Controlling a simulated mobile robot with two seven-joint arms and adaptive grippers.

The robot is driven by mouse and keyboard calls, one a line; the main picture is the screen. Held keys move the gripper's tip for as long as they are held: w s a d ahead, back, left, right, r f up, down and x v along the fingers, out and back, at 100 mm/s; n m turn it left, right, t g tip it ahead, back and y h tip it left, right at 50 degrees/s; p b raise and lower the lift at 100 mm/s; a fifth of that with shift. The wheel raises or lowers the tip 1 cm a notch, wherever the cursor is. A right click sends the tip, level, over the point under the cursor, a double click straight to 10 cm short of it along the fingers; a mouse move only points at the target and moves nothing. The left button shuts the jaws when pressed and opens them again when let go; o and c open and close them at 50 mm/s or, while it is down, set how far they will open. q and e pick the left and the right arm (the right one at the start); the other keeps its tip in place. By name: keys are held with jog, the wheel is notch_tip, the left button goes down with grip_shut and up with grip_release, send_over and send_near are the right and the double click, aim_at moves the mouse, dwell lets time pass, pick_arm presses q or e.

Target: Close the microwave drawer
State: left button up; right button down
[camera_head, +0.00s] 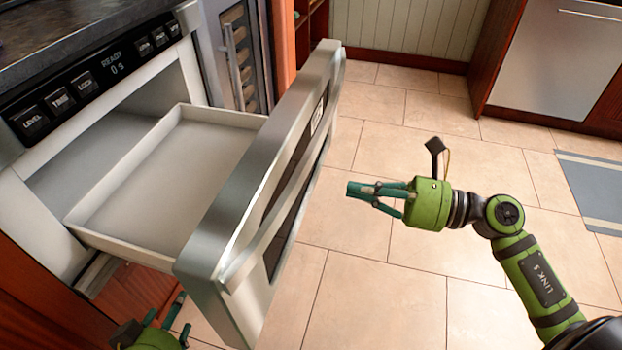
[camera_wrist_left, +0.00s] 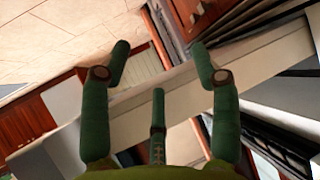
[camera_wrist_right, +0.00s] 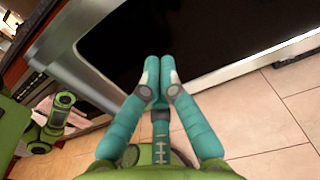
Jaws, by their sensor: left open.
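The microwave drawer (camera_head: 190,165) is pulled far out of the microwave (camera_head: 55,205), its pale tray empty. Its steel front (camera_head: 235,200) stands upright with a bar handle (camera_head: 285,200) on the outer face. My left gripper (camera_head: 179,316) is low at the near side of the drawer, partly cut off and hidden. In the left wrist view its fingers are open, with a pale drawer part (camera_wrist_left: 180,85) beyond them. My right gripper (camera_head: 360,190) is shut and empty, in front of the drawer's outer face and apart from it. The right wrist view shows the dark front panel (camera_wrist_right: 200,35) ahead.
The countertop (camera_head: 75,30) lies above the microwave. A wine cooler (camera_head: 235,55) stands beyond the drawer. The tiled floor (camera_head: 385,270) is open in front. A dishwasher (camera_head: 555,60) and a grey mat (camera_head: 595,185) are at the right.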

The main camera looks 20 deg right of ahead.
pick_arm(q)
jog(key=s+f, duration=0.1)
jog(key=a+f+g, duration=0.1)
jog(key=s+f+g, duration=0.1)
jog(key=shift+s+a+y+p, duration=0.25)
jog(key=shift+s+y+p, duration=0.05)
jog(key=shift+s+y, duration=0.1)
pick_arm(e)
jog(key=x, duration=0.8)
jog(key=shift+w+a, duration=0.15)
jog(key=shift+w, duration=0.1)
